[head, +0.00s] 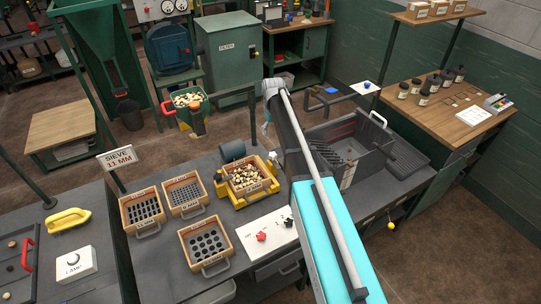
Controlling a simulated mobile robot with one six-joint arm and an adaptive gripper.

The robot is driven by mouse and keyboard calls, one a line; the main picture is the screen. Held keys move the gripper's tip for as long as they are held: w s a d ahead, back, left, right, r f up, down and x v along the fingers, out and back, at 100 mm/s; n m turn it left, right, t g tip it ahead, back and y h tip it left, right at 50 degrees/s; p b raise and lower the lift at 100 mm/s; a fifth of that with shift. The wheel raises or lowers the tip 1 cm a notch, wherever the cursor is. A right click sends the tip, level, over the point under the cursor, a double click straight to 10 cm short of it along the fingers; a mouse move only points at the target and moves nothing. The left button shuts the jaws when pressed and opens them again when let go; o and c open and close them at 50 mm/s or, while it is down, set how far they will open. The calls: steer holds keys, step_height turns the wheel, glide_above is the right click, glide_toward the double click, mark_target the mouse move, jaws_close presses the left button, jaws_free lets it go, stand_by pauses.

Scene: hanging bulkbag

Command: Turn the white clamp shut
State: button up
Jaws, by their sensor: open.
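I cannot make out a white clamp for certain in the head view. A yellow sieve shaker (234,201) stands on the dark bench and bears a wooden-framed sieve (232,176) full of pale and brown pieces. Small red parts show at its edges. My arm reaches from the bottom of the picture up past the right side of the shaker. My gripper (266,128) is at its far end, small and partly hidden, beyond the shaker in the picture. It is open, and I see nothing held in it.
Several empty wooden sieves (204,242) lie left of the shaker. A dark tray with a ribbed slope (405,158) is right of my arm. A green bin (190,110) of pieces stands behind. Brown floor lies open beyond.

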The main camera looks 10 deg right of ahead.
mark_target(273, 155)
steer(key=shift+f+b, duration=6.6)
steer(key=shift+f, duration=0.1)
